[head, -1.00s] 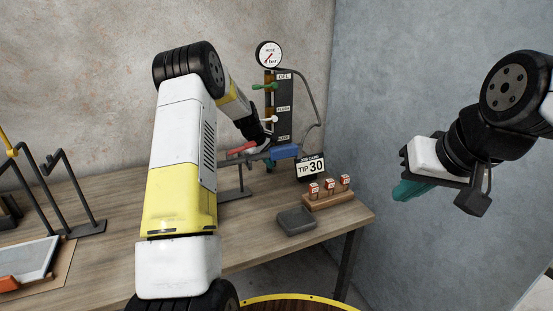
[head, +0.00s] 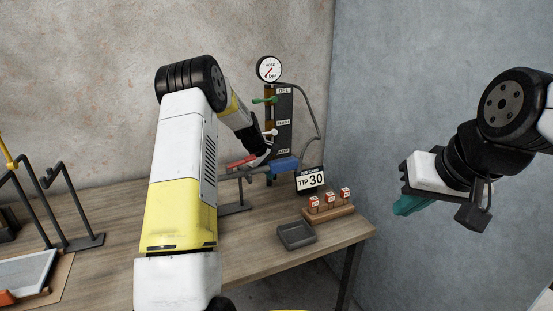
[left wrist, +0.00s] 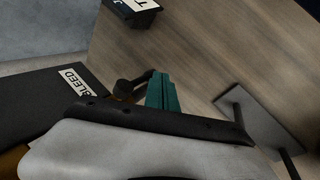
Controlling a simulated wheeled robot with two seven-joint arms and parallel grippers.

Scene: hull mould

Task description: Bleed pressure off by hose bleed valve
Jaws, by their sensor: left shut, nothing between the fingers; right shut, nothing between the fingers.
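A dark valve panel (head: 284,120) stands at the back of the bench, labelled GEL, FLUSH and BLEED from top to bottom. A round pressure gauge (head: 269,69) sits above it. A green lever (head: 264,100) is by GEL and a white lever (head: 270,132) by FLUSH. In the left wrist view the BLEED label (left wrist: 73,80) shows on the panel, with a dark round knob (left wrist: 124,88) beside it. My left gripper (left wrist: 162,90) is shut and empty, its teal fingers close to this knob; contact cannot be told. My right gripper (head: 408,205) is shut and empty, away from the bench by the grey wall.
A tool with red and blue parts (head: 285,165) rests on a stand in front of the panel. A TIP 30 card (head: 310,180), a wooden block with red-and-white pieces (head: 328,212) and a grey tray (head: 296,236) are to the right. A hose (head: 318,120) loops beside the panel.

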